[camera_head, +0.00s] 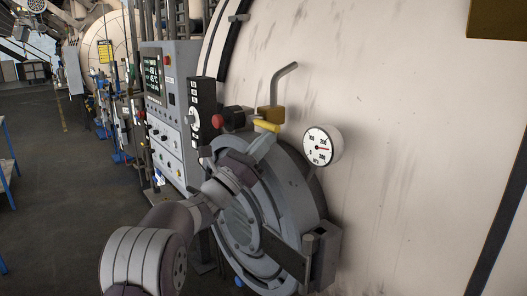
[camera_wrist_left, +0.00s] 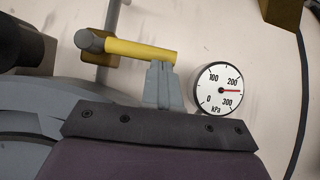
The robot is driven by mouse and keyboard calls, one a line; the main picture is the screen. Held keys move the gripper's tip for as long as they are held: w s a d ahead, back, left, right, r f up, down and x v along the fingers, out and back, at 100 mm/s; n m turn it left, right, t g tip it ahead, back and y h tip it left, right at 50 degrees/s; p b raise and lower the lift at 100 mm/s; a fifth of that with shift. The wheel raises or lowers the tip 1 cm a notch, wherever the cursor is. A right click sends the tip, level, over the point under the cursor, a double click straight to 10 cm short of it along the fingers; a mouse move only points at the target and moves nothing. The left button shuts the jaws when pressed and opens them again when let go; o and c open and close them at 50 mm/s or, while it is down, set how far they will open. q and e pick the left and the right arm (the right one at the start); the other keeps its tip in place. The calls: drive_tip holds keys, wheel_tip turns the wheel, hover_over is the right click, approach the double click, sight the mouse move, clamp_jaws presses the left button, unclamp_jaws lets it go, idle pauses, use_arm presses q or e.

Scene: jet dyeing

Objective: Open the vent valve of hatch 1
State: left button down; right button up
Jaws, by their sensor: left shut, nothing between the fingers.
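The vent valve's yellow lever (camera_head: 267,126) sits at the top of the round grey hatch (camera_head: 297,178), below a brass valve body (camera_head: 271,114) with a bent grey pipe (camera_head: 284,82). In the left wrist view the yellow lever (camera_wrist_left: 140,51) lies nearly level, its left end on a grey hub (camera_wrist_left: 88,41). My left gripper (camera_head: 267,137) is shut and empty, its fingertips close to the lever's free end. The left wrist view shows the closed fingers (camera_wrist_left: 160,68) just below that end; I cannot tell whether they touch. My right gripper is not in view.
A round pressure gauge (camera_head: 322,146) stands right of my left gripper, its needle between 200 and 300 kPa. A dark cylinder with a red knob (camera_head: 218,121) is left of the valve. A control panel (camera_head: 172,95) stands farther left. The floor aisle (camera_head: 50,180) at left looks clear.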

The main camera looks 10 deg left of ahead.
use_arm(q)
drive_tip(key=shift+s+d+r+n+t+y+b, duration=0.1)
drive_tip(key=shift+r+n+t+y+b, duration=0.35)
drive_tip(key=shift+n+b, duration=0.65)
drive_tip(key=shift+s+r+n+t+y+b, duration=0.15)
drive_tip(key=shift+n+y+b, duration=0.55)
drive_tip(key=shift+b, duration=0.85)
drive_tip(key=shift+d+r+n+t+y+b, duration=0.1)
drive_tip(key=shift+r+n+t+y+b, duration=0.15)
drive_tip(key=shift+n+t+y+b, duration=0.75)
drive_tip(key=w+a+r+n+g+y+p, duration=0.2)
drive_tip(key=r+n+y+p, duration=0.2)
drive_tip(key=n+p, duration=0.4)
drive_tip(key=w+a+r+n+g+y+p, duration=0.2)
drive_tip(key=r+n+y+p, duration=0.3)
drive_tip(key=n+p, duration=0.4)
drive_tip(key=shift+a+r+g+p, duration=0.3)
drive_tip(key=shift+a+r+p, duration=0.25)
drive_tip(key=shift+r+p, duration=0.25)
drive_tip(key=shift+f, duration=0.15)
